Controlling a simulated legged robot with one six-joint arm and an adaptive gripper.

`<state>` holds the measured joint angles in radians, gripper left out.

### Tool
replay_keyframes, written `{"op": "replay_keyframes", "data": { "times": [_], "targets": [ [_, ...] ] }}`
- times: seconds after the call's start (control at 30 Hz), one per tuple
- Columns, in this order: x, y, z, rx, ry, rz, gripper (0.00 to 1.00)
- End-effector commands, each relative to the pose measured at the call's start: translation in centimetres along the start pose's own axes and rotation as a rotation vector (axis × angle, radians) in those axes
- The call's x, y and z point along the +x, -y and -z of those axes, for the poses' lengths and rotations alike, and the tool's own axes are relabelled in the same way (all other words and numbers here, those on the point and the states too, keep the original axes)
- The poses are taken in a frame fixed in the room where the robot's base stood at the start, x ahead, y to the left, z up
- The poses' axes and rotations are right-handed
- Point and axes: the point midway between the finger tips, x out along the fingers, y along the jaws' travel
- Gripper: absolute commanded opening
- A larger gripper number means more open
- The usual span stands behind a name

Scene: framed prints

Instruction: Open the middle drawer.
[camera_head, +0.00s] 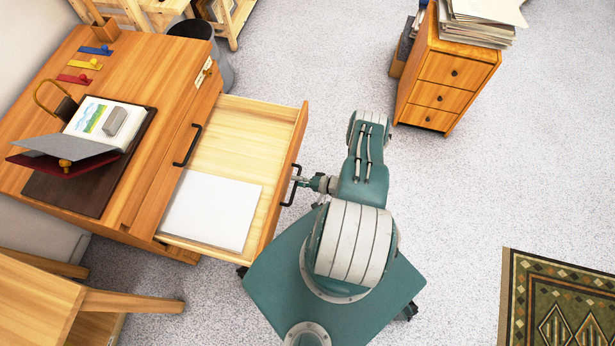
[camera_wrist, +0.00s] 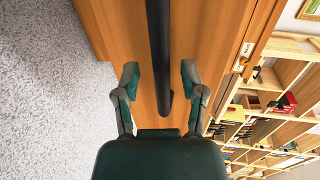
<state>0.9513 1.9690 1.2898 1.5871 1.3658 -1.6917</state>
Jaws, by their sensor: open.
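A wooden desk (camera_head: 150,75) stands at the left in the head view. One of its drawers (camera_head: 245,130) is pulled well out, below a closed drawer front with a black handle (camera_head: 187,145). A white sheet (camera_head: 212,208) lies inside it. The open drawer's black handle (camera_head: 291,185) faces my gripper (camera_head: 300,183). In the wrist view my gripper (camera_wrist: 160,78) is open, its fingers on either side of a black bar handle (camera_wrist: 158,40), with gaps showing on both sides. Whether it touches the handle elsewhere is hidden.
A small wooden cabinet (camera_head: 445,80) with three closed drawers and stacked papers stands at the upper right. A stool (camera_head: 60,300) is at lower left, a dark bin (camera_head: 215,60) behind the desk, a patterned rug (camera_head: 560,300) at lower right. Floor between is clear.

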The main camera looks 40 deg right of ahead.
Motion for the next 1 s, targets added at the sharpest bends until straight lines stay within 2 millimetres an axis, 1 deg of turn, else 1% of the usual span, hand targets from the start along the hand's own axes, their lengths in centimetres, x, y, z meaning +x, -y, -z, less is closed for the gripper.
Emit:
{"op": "replay_keyframes", "data": {
  "times": [0.17,0.4,0.6,0.77,1.0],
  "targets": [
    [-2.7,0.0,0.1,0.002,-0.006,0.000,0.54],
    [-7.2,-0.1,0.2,0.000,-0.006,-0.001,0.54],
    [-10.2,-0.1,0.1,0.001,-0.003,-0.001,0.54],
    [-11.4,-0.2,0.1,0.002,-0.001,-0.001,0.54],
    [-11.5,-0.1,0.1,0.002,0.000,-0.001,0.54]
  ]
}}
